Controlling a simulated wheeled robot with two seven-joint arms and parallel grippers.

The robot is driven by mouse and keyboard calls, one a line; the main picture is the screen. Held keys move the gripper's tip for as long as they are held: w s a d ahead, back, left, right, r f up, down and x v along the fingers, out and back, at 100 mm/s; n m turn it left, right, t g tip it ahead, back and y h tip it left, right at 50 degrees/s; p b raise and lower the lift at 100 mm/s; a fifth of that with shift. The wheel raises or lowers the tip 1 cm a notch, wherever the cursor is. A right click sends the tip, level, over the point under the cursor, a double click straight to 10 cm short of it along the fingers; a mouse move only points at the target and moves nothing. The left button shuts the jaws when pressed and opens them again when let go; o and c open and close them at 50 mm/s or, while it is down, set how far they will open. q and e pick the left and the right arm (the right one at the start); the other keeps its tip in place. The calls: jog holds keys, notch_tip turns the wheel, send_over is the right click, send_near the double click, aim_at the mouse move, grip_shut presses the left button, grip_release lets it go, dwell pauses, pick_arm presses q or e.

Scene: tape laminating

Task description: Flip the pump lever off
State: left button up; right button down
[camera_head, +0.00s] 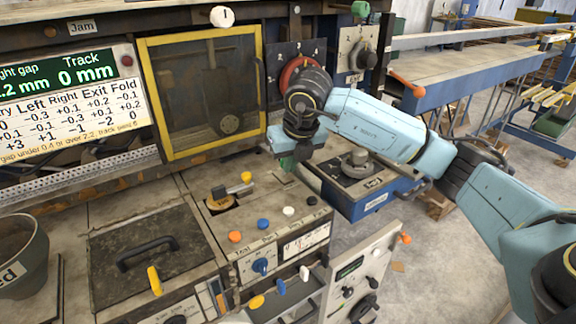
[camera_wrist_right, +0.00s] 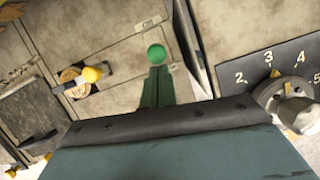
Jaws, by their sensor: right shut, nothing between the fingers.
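A lever with a yellow knob (camera_head: 246,177) stands by a round tan base (camera_head: 219,196) on the bench top; it also shows in the wrist view as a yellow knob (camera_wrist_right: 91,74). I cannot read a label saying it is the pump lever. My right gripper (camera_head: 287,163) hangs over the bench to the right of this lever, apart from it. Its green fingers (camera_wrist_right: 157,88) are shut and empty. A green round knob (camera_wrist_right: 155,53) appears just beyond the fingertips in the wrist view. My left gripper is in neither view.
Orange (camera_head: 235,236), blue (camera_head: 263,223) and white (camera_head: 288,211) buttons line the front. A hatch with a dark handle (camera_head: 147,252) lies left. A yellow-framed window (camera_head: 202,92) stands behind. A blue box with a knob (camera_head: 357,160) is right. A numbered dial (camera_wrist_right: 290,100) shows in the wrist view.

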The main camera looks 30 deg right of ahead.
jog(key=shift+w+r, duration=0.25)
jog(key=shift+w, duration=0.1)
jog(key=shift+w+r, duration=0.1)
jog(key=shift+w, duration=0.1)
jog(key=shift+w+r+b, duration=0.15)
jog(key=shift+w+b, duration=0.15)
jog(key=shift+w, duration=0.55)
jog(key=shift+w+r, duration=0.2)
jog(key=shift+w, duration=0.05)
jog(key=shift+w+f, duration=0.1)
jog(key=shift+w, duration=0.2)
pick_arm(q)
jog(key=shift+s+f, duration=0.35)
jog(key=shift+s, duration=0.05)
pick_arm(e)
jog(key=shift+s+f, duration=0.1)
jog(key=shift+f, duration=0.05)
